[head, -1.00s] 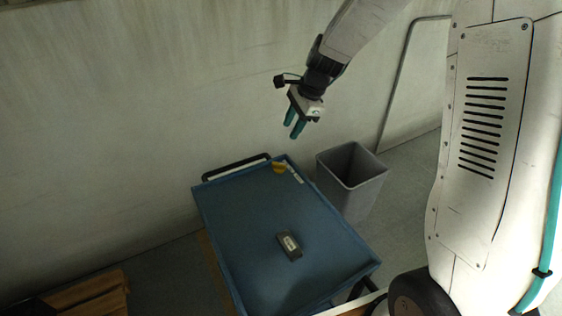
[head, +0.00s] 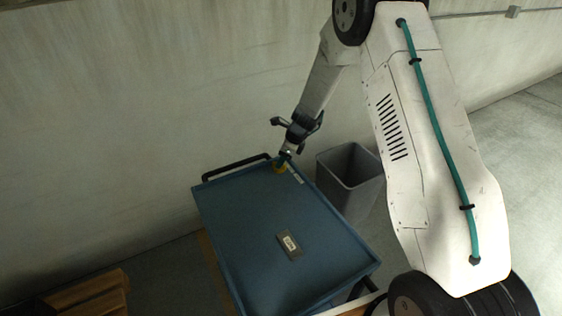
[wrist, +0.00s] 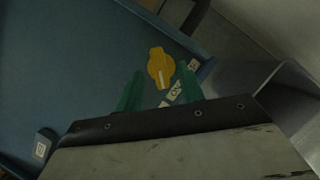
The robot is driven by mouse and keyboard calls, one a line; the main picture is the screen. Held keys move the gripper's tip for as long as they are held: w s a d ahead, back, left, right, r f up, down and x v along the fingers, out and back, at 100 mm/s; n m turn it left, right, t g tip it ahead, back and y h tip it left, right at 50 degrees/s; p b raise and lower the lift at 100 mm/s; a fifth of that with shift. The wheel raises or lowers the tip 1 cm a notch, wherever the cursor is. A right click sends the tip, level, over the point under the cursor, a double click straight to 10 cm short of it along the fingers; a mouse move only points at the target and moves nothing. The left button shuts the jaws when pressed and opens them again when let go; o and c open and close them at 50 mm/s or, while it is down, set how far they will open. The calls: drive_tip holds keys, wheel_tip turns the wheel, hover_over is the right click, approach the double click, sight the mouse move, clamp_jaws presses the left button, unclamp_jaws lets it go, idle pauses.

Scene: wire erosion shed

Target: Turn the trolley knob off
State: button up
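The yellow knob (head: 280,168) is at the far corner of the blue trolley (head: 240,208). In the wrist view the knob (wrist: 161,68) has a pale pointer line, and small white labels (wrist: 174,93) sit beside it; one seems to read ON. My gripper (head: 281,158) is low over that corner, at the knob in the head view. In the wrist view its two green fingers (wrist: 157,82) are apart, one on each side of the knob's near end. I cannot tell whether they touch it.
A dark box with a pale label (head: 289,245) lies on the trolley top. A grey bin (head: 350,170) stands right of the trolley, close to my arm. The wall is behind, and wooden pallets (head: 88,296) are at lower left.

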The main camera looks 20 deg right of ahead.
drive_tip(key=shift+x, duration=0.9)
clamp_jaws()
